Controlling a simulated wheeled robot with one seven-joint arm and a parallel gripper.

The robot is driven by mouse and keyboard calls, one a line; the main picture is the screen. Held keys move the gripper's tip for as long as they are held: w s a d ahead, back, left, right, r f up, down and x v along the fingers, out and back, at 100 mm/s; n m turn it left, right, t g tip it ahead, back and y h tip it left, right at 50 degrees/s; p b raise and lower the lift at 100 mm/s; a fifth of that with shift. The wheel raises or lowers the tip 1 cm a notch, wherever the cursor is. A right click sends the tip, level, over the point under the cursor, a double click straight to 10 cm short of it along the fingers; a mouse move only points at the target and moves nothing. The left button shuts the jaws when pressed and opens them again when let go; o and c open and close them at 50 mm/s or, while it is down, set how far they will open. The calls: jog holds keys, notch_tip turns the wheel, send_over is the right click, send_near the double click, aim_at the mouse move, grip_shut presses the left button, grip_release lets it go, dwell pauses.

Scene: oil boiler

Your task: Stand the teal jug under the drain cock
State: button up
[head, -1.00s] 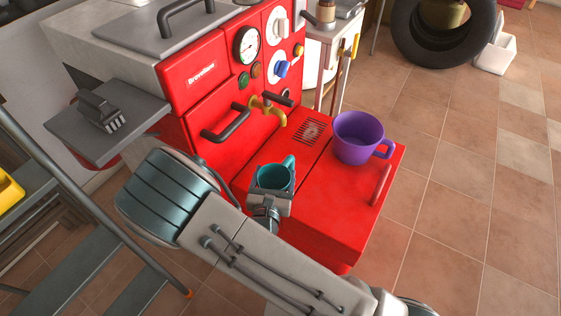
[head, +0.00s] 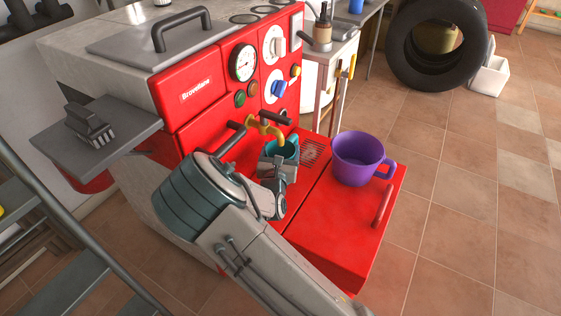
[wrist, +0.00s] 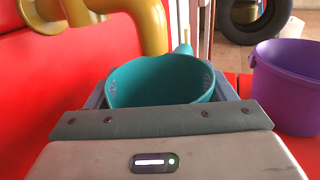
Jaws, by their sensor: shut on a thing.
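The teal jug (head: 284,150) is upright in my gripper (head: 279,163), close to the red boiler front. In the wrist view my gripper (wrist: 160,108) is shut around the jug (wrist: 160,78), one finger on each side. The brass drain cock (head: 262,127) sticks out from the boiler just left of the jug's rim. In the wrist view the cock's yellow spout (wrist: 150,25) comes down behind the jug's far rim. I cannot tell whether the spout is over the opening. The jug's base is hidden by my gripper.
A purple mug (head: 358,158) stands on the red ledge (head: 325,225), right of the jug; it also shows in the wrist view (wrist: 288,85). A grey side shelf (head: 95,135) holds a brush. The ledge's front is clear.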

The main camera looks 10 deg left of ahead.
aim_at(282, 152)
notch_tip(282, 152, down, 4)
jog(key=shift+r+b, duration=0.25)
jog(key=shift+b, duration=0.4)
jog(key=shift+f, duration=0.2)
jog(key=o, duration=1.1)
jog(key=shift+r, duration=0.15)
jog(key=shift+s+r, duration=0.1)
jog(key=shift+s, duration=0.25)
jog(key=s+p, duration=0.3)
jog(key=s, duration=0.8)
jog(key=shift+s+d, duration=0.25)
jog(key=shift+d, duration=0.1)
